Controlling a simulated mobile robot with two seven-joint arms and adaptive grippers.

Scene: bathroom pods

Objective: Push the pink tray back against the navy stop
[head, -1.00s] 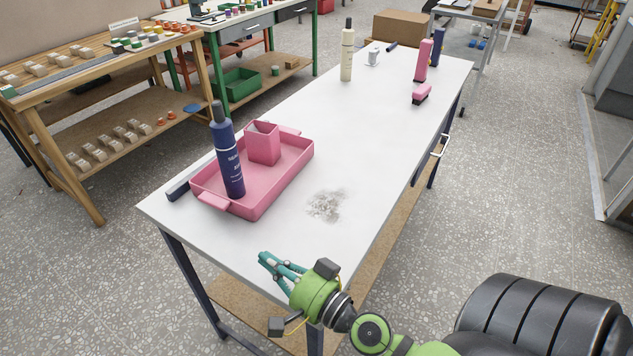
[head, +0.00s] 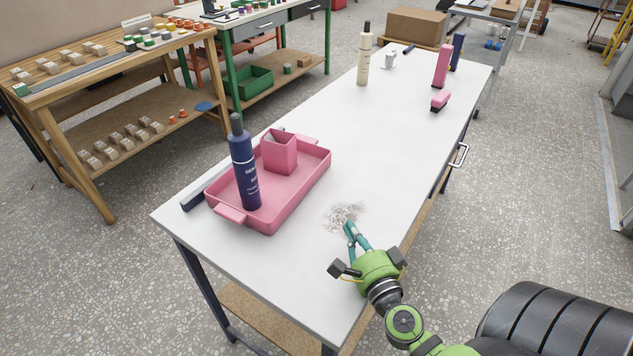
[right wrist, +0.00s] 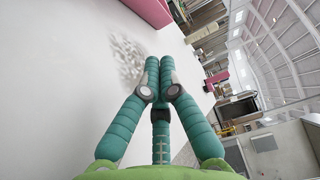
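The pink tray (head: 300,195) lies at the near left of the white table, with a navy bottle (head: 243,165) and a pink cup (head: 280,153) upright in it. The navy stop (head: 193,201) is a low bar along the tray's far left side. The tray hides much of it, so I cannot tell whether they touch. My right gripper (head: 348,228) is low over the table, to the right of the tray and apart from it. In the right wrist view its fingertips (right wrist: 160,64) are together and empty, with the tray's edge (right wrist: 150,10) at the top. My left gripper is not in view.
A grey speckled patch (head: 345,215) marks the white table (head: 370,150) by my right fingertips. A cream bottle (head: 363,60), a pink bottle (head: 441,66) and a pink brush-like item (head: 439,101) stand farther back. The table between them and the tray is clear.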

